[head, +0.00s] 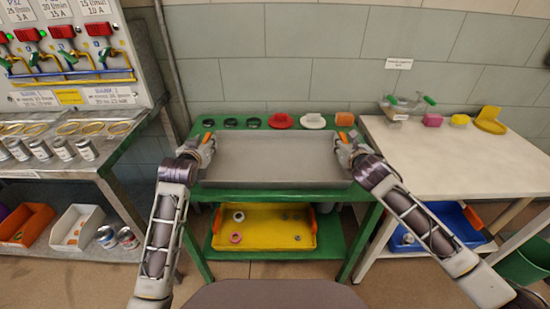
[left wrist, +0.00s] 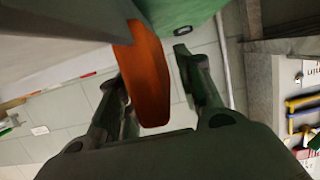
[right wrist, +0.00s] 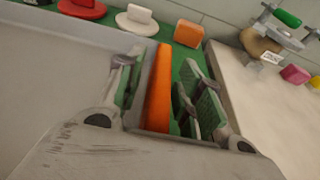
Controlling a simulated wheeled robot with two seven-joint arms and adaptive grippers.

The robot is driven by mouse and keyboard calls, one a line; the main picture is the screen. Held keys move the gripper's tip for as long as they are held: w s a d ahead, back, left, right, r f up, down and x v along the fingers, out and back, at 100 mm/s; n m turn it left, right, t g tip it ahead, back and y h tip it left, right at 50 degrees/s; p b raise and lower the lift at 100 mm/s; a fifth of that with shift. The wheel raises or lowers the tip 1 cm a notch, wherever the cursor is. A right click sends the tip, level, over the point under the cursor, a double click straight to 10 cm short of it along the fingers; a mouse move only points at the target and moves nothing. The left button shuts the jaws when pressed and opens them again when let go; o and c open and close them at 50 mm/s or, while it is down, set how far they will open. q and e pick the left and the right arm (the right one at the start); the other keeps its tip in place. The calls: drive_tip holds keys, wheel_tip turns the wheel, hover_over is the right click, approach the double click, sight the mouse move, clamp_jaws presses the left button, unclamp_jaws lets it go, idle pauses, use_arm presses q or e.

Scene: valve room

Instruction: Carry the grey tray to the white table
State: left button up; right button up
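The grey tray (head: 272,158) appears to rest on the green table (head: 350,210). It has an orange handle at each end. My left gripper (head: 205,143) is at the left end; in the left wrist view its open fingers stand on either side of the orange handle (left wrist: 148,75), with a gap on one side. My right gripper (head: 347,143) is at the right end; in the right wrist view its open fingers straddle the other orange handle (right wrist: 158,90) with gaps. The white table (head: 455,160) stands to the right.
Several items line the back of the green table, including a red one (head: 281,121) and a white one (head: 312,121). A clamp-like device (head: 405,105), pink block (head: 433,120) and yellow items (head: 489,121) stand at the white table's back. Its front is clear. A yellow tray (head: 262,227) sits below.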

use_arm(q)
clamp_jaws()
use_arm(e)
clamp_jaws()
